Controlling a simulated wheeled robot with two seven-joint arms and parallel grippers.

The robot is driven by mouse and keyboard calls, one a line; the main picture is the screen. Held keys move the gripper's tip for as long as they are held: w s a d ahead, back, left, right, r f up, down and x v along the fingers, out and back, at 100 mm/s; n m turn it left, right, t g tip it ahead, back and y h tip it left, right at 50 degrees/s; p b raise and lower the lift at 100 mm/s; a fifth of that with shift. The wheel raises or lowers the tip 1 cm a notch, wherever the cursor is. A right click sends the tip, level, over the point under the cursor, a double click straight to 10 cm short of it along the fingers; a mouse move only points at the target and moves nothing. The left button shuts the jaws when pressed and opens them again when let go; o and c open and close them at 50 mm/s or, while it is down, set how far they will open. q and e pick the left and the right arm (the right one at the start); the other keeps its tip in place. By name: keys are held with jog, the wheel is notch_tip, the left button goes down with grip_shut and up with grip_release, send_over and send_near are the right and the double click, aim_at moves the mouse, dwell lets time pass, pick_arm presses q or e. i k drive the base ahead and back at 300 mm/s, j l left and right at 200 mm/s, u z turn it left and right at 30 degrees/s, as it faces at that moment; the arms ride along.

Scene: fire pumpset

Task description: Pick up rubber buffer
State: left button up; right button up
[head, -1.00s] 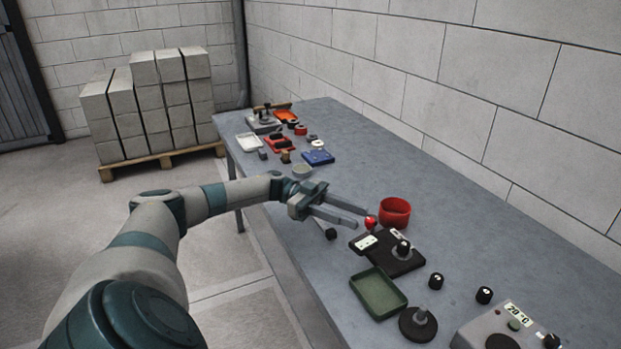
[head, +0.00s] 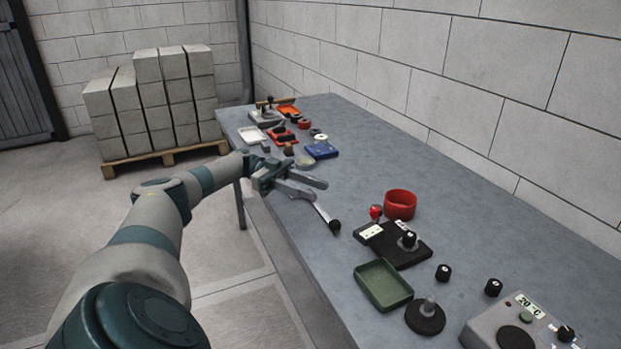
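No part is clearly labelled as the rubber buffer. A black round disc with a grey stud (head: 426,316) stands upright on the near part of the table, right of a green tray. Small dark parts (head: 289,149) also sit in the far group, too small to tell apart. My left gripper (head: 319,190) is open and empty over the table's left edge, between the far group and the near parts. My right gripper is not in view.
On the grey table (head: 450,205) are a red ring-shaped cup (head: 399,204), a black plate with a knob (head: 393,246), a green tray (head: 383,286), black knobs and a grey control box (head: 520,325). A blue tray (head: 321,150) lies farther off. A wall bounds the right side.

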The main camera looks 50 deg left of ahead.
aim_at(409, 239)
jog(key=k, duration=1)
